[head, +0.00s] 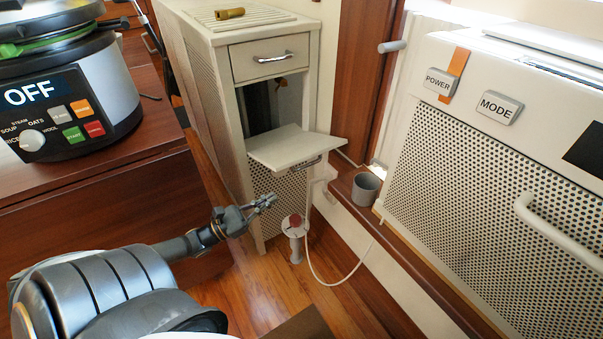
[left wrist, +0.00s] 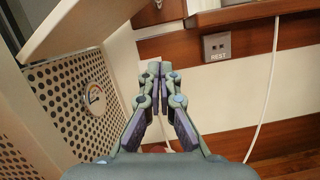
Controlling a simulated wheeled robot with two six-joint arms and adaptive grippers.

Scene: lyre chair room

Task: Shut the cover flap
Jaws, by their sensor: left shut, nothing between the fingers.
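The cover flap (head: 296,148) is a cream panel on the front of the tall perforated cabinet (head: 207,95). It stands open, sticking out roughly level below a dark opening (head: 262,103). A metal handle (head: 308,162) shows below its front edge. My left gripper (head: 273,199) is shut and empty, in front of the cabinet, lower than the flap and apart from it. In the left wrist view the flap (left wrist: 88,22) crosses the upper left, and the shut fingers (left wrist: 153,72) are to the right of it. My right gripper is not in view.
A drawer (head: 270,57) is closed above the opening. A small white stand with a red top (head: 293,222) and a white cable (head: 342,279) are near the gripper. A grey cup (head: 365,189) stands on the wooden ledge. A perforated appliance (head: 480,170) fills the right, a cooker (head: 75,100) the left.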

